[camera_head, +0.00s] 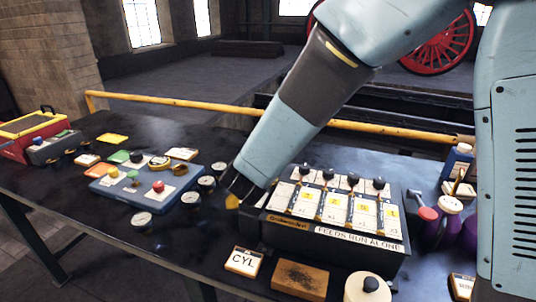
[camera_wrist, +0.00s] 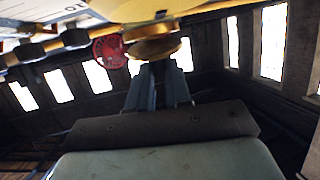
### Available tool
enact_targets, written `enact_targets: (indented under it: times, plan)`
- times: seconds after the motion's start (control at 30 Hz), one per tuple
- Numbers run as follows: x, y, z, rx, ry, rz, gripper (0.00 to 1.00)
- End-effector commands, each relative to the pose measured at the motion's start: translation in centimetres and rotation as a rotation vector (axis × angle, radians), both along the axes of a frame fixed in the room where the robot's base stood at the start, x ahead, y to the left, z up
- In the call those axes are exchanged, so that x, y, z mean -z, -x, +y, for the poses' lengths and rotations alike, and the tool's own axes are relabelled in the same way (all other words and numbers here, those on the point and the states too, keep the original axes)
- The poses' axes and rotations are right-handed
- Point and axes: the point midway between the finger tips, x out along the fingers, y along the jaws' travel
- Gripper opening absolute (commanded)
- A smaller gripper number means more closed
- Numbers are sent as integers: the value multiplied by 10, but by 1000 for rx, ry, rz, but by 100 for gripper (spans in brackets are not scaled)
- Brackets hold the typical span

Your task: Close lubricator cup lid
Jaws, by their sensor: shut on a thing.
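The lubricator (camera_head: 325,238) is a dark box marked "FEEDS RUN ALONE", with white and yellow cards and black knobs on top. My gripper (camera_head: 236,192) is at its left end, pointing down, with the fingertips mostly hidden by my wrist. A small yellow piece (camera_head: 232,202) shows beside the fingers. In the wrist view, my gripper (camera_wrist: 154,68) is shut on a round brass-coloured piece (camera_wrist: 153,47), which looks like the cup lid. The piece is tight against a yellow surface above it. Whether the lid sits flat on the cup is hidden.
A blue tray (camera_head: 150,188) with coloured knobs and several gauges lie left of the gripper. A CYL tile (camera_head: 243,262), a brown block (camera_head: 300,279) and a white round container (camera_head: 367,288) stand in front. Bottles (camera_head: 457,163) stand at right. A yellow rail (camera_head: 270,117) runs behind.

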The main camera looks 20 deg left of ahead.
Motion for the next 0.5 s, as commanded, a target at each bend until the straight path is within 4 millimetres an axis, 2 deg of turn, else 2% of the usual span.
enact_targets:
  times: [0.37, 0.4, 0.5]
  plan:
    - [2, 1, 0, 1, 1, 0, 0]
    - [2, 1, 0, 1, 1, 0, 22]
    - [1, 1, 0, 1, 1, 0, 32]
